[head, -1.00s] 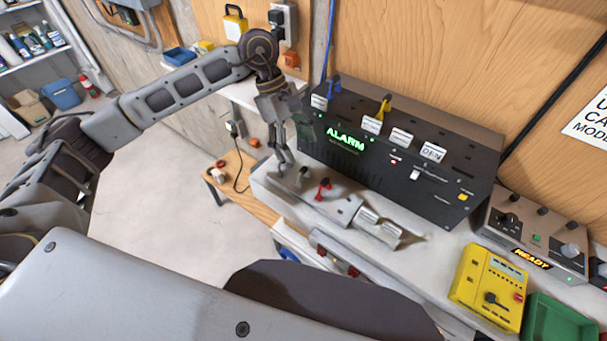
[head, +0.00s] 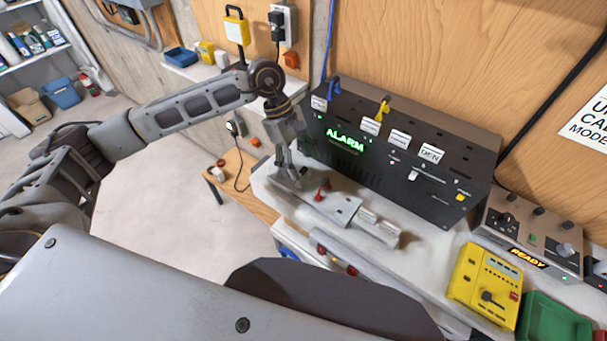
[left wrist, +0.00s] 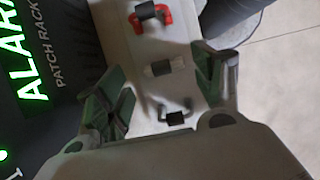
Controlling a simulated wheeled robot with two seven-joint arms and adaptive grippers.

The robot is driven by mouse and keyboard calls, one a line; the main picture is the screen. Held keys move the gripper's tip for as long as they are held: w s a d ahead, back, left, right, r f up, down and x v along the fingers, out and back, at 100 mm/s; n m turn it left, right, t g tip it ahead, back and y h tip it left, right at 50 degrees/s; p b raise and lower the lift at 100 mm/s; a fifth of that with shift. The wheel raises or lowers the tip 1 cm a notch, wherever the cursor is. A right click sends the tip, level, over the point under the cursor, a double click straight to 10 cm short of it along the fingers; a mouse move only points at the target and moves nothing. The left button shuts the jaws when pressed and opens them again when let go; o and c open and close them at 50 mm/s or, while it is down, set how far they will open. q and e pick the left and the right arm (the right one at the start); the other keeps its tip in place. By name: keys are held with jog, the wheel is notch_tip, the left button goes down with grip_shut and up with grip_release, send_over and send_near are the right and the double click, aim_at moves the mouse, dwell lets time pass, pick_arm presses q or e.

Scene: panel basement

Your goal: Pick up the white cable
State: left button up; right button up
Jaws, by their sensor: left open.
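The white cable (left wrist: 161,68) appears in the left wrist view as a short pale piece with a dark middle, lying on the light grey tray (left wrist: 185,30). My left gripper (left wrist: 162,85) is open, with one green-padded finger on each side of the cable and nothing held. In the head view my left gripper (head: 288,176) points down over the left end of the tray (head: 343,208) and hides the white cable. A red cable (left wrist: 150,12) lies beyond it, also visible in the head view (head: 322,191). A dark cable (left wrist: 175,118) lies nearer the wrist. My right gripper is not in view.
The black patch rack (head: 400,160) with its green ALARM sign stands close behind the tray. Grey blocks (head: 378,227) sit at the tray's right end. A yellow box (head: 486,288) and green bin (head: 555,320) are at the right.

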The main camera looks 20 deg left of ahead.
aim_at(302, 170)
pick_arm(q)
jog(key=shift+p+x, duration=0.4)
jog(key=shift+x, duration=1.25)
jog(key=shift+s+a, duration=0.1)
jog(key=shift+s, duration=0.05)
jog(key=c, duration=0.8)
